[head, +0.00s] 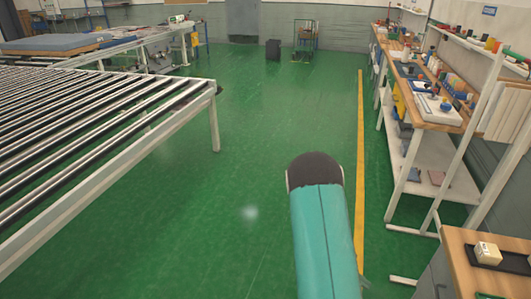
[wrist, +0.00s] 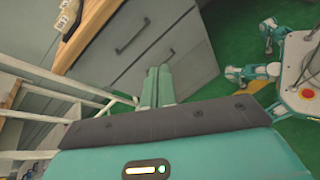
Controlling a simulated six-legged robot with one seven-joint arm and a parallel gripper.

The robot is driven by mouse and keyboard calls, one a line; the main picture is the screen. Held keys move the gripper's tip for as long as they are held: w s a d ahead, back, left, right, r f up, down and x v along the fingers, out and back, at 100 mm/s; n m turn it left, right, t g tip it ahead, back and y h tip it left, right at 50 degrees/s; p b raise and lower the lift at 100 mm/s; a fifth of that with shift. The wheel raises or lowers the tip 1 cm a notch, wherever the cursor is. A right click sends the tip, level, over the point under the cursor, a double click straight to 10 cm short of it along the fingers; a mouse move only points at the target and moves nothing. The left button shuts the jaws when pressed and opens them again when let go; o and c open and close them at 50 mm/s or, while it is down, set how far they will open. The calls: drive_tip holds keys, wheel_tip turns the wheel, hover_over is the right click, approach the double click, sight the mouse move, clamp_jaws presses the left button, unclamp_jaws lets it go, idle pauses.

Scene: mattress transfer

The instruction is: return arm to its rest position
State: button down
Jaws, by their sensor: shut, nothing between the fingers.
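My gripper (wrist: 157,72) shows in the wrist view as two teal fingers side by side, shut, with nothing between them. It points toward the grey drawer cabinet (wrist: 178,32); I cannot tell the exact gap to it. In the head view my teal arm link, with a dark rounded end, rises from the bottom over the floor. The gripper itself is hidden there. My own body and legs show at the right of the wrist view.
A roller conveyor (head: 216,112) stands at left, with a blue mattress (head: 60,43) behind it. A cluttered workbench (head: 437,121) lines the right wall. A wood-topped cabinet (head: 452,258) stands close at lower right. The green floor (head: 255,130) between is clear.

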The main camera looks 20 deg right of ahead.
drive_tip(key=w+a+r+m+t+y, duration=0.2)
drive_tip(key=w+a+r+t, duration=0.15)
drive_tip(key=a+r, duration=0.55)
drive_tip(key=w+a+r+m+t+y, duration=0.15)
drive_tip(key=a+r+t, duration=0.25)
drive_tip(key=a+r, duration=0.5)
drive_tip(key=s+a+r+t+y, duration=0.2)
drive_tip(key=a+r+t, duration=0.2)
drive_tip(key=a+r, duration=0.3)
drive_tip(key=s+a+r+t+y, duration=0.3)
drive_tip(key=a+r+t, duration=0.1)
drive_tip(key=a+r, duration=0.3)
wheel_tip(320, 180, up, 2)
drive_tip(key=shift+s+a+r, duration=0.1)
drive_tip(key=shift+s+a, duration=0.15)
drive_tip(key=shift+a, duration=0.1)
drive_tip(key=shift+a+n+t, duration=0.2)
drive_tip(key=shift+n+t, duration=0.05)
drive_tip(key=shift+n, duration=0.1)
